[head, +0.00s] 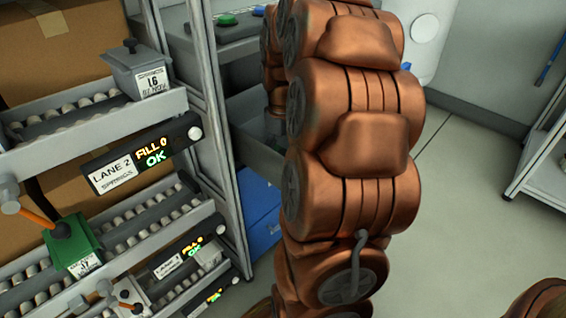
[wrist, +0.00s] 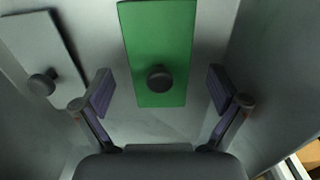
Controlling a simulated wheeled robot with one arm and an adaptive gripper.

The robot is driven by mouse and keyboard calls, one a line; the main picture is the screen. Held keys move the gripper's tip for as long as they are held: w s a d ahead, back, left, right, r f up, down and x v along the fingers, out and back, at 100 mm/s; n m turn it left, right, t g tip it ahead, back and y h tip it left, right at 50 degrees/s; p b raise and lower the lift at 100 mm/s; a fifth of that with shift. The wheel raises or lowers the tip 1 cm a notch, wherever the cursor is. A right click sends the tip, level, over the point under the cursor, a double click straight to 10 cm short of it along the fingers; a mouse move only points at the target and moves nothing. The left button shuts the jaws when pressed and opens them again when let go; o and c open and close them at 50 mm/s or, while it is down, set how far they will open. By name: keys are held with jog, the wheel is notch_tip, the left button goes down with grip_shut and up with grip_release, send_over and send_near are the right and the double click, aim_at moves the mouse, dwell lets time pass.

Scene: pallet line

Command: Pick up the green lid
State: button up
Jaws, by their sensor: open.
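The green lid (wrist: 158,35), a flat rectangular plate with a dark round knob, lies ahead of my gripper (wrist: 161,90) in the wrist view. My gripper is open, with its two purple-padded fingers apart on either side of the lid's near end. The knob sits roughly midway between the fingers, a little beyond the fingertips. Nothing is held. I cannot tell the exact height gap. In the head view my copper arm hides the gripper, and I cannot make out this lid there.
A grey lid (wrist: 48,52) with a similar knob lies to the left in the wrist view. Grey walls rise close on both sides. In the head view, a grey bin (head: 252,140) shows behind my arm. A roller rack holds a green box (head: 77,251) and a grey box (head: 133,72).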

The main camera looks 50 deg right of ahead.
jog(key=shift+f, duration=0.2)
jog(key=c, duration=1)
jog(key=shift+c, duration=0.2)
